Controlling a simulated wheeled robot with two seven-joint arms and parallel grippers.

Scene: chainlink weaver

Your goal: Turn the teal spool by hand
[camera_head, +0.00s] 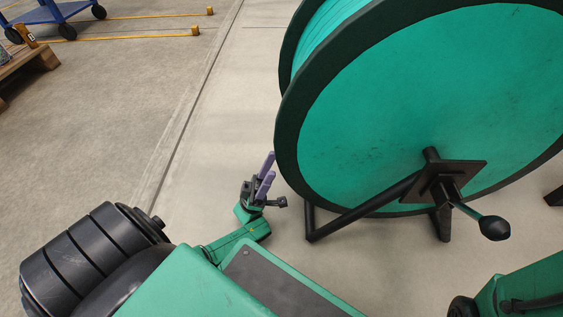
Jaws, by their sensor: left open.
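The large teal spool (420,95) with a dark rim fills the upper right of the head view. It stands upright on a black frame (365,205). A crank with a black knob (495,228) sticks out from a dark square plate at the spool's hub. My left gripper (268,170), with purple fingers, is at the lower left of the spool, close to its dark rim. Its fingers are apart with nothing between them. I cannot tell whether a finger touches the rim. My right gripper does not show; a green arm part of mine is at the lower right.
A wooden pallet (25,65) lies at the far left. A blue cart (55,14) with black wheels stands at the top left near yellow bars (140,37) on the floor. The concrete floor (120,130) left of the spool is clear.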

